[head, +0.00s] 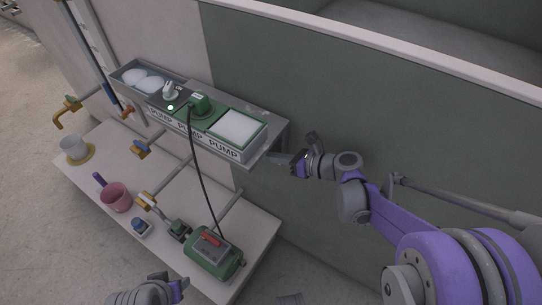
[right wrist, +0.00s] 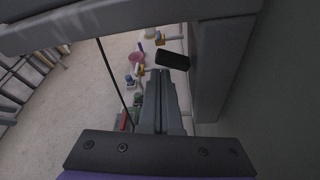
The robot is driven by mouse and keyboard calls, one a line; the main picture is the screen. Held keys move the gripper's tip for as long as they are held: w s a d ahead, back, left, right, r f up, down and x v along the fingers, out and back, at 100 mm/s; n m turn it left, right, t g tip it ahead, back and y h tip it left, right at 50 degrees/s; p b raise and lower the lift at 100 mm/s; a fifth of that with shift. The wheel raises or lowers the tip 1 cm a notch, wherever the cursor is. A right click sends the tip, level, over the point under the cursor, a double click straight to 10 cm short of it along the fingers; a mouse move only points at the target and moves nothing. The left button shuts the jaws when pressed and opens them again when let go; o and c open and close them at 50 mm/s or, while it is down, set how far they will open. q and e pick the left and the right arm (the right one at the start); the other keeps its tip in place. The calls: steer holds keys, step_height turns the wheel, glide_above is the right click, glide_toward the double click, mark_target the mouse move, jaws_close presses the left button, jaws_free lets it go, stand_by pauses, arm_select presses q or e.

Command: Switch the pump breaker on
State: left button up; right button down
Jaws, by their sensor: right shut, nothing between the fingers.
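The housing marked PUMP (head: 192,134) sits on a wall shelf, with a lit green lamp (head: 170,106), a white knob (head: 170,90) and a green plug (head: 199,103) on top. I cannot tell which part is the breaker. My right gripper (head: 285,160) is shut and empty, just off the shelf's right end. In the right wrist view its closed fingers (right wrist: 161,85) point toward a small black block (right wrist: 172,61); whether they touch is unclear. My left gripper (head: 178,290) is partly in view at the bottom edge; its jaws cannot be read.
A black cord (head: 203,175) runs from the plug to a green pump (head: 214,253) on the low white bench (head: 168,205). The bench also holds a pink pot (head: 116,197), a glass cup (head: 74,148), a small blue jar (head: 138,224) and yellow taps (head: 146,200).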

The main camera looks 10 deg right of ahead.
arm_select(q)
steer(key=shift+r+p, duration=0.5)
steer(key=shift+r, duration=0.15)
arm_select(e)
steer(key=shift+w+r, duration=0.1)
steer(key=shift+r, duration=0.7)
